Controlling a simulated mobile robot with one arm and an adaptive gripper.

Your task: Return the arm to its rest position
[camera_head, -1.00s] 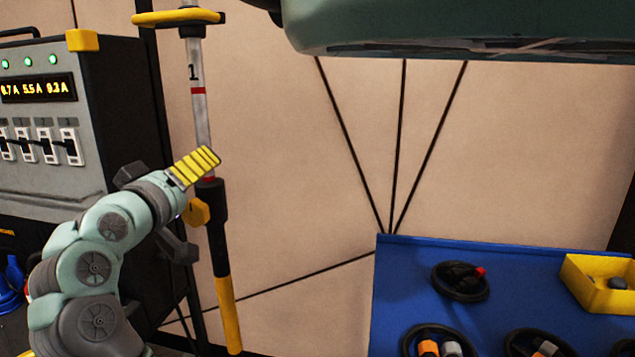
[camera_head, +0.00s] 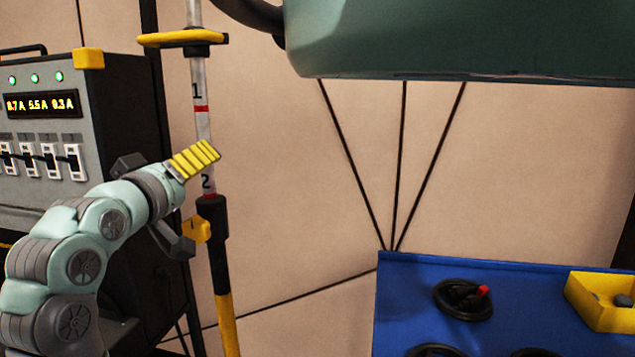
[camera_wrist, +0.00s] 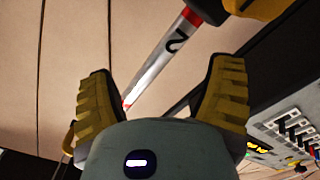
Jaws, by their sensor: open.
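My gripper (camera_head: 187,201) is at the left of the head view, at the end of my pale green arm. Its two yellow-padded fingers are spread with nothing held between them. A grey pole (camera_head: 200,130) with numbers 1 and 2, red bands and a black and yellow lower part stands upright just beyond the fingers. In the wrist view the open gripper (camera_wrist: 160,100) shows both ribbed pads, and the pole (camera_wrist: 160,70) runs slantwise through the gap in the picture. I cannot tell how far the pole is from the fingers.
A grey power cabinet (camera_head: 40,130) with a lit display and switches stands at the left. A blue table (camera_head: 400,300) at lower right carries black cable coils (camera_head: 463,299) and a yellow bin (camera_head: 605,302). A beige panel wall (camera_head: 300,200) is behind.

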